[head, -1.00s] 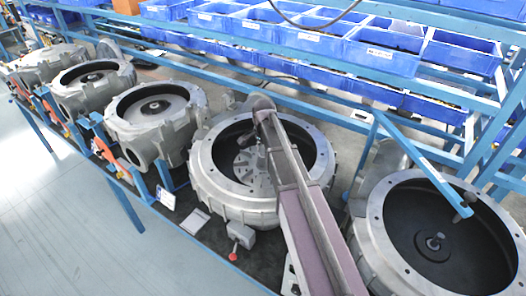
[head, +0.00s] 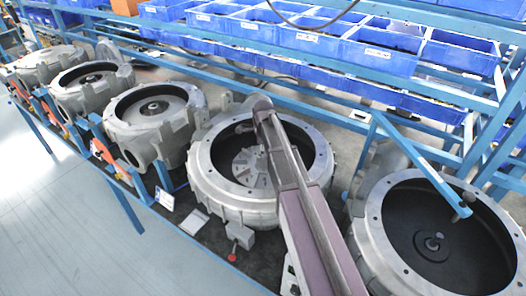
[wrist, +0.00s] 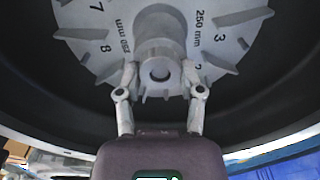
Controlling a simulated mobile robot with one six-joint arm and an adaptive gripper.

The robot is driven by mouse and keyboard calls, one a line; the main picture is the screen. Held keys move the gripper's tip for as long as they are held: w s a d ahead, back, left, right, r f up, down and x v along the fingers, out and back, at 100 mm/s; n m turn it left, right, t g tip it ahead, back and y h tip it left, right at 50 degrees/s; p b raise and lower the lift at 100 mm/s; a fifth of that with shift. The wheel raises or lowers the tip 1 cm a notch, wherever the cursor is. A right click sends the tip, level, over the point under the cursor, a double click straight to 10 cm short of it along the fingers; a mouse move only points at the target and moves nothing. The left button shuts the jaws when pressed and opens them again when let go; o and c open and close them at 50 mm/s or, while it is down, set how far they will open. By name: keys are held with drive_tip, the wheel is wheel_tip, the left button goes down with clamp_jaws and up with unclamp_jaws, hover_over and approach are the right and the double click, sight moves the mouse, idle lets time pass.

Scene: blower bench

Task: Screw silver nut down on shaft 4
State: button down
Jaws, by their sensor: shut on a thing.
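My gripper (wrist: 160,75) reaches into the open blower housing (head: 203,190), the one under my arm in the head view. In the wrist view its two fingers are closed on either side of a round grey-silver piece with a dark centre hole, which I take for the silver nut (wrist: 160,69). It sits at the hub of a grey disc (wrist: 88,38) marked with numbers and "250 mm". The disc also shows in the head view (head: 243,172). The shaft is mostly hidden, and so is how far the nut is seated. My arm hides the gripper in the head view.
Similar open housings stand to the left (head: 155,108) and right (head: 372,232). Blue bins (head: 380,58) fill the rack behind. A blue diagonal bar (head: 425,168) crosses near the right housing. The floor (head: 70,220) at the front left is clear.

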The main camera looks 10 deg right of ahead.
drive_tip(key=m, duration=0.5)
drive_tip(key=shift+s+a+f, duration=0.15)
drive_tip(key=shift+s, duration=0.15)
drive_tip(key=m, duration=0.5)
drive_tip(key=c, duration=0.5)
unclamp_jaws()
drive_tip(key=shift+c, duration=0.2)
drive_tip(key=shift+o, duration=0.3)
drive_tip(key=shift+w, duration=0.25)
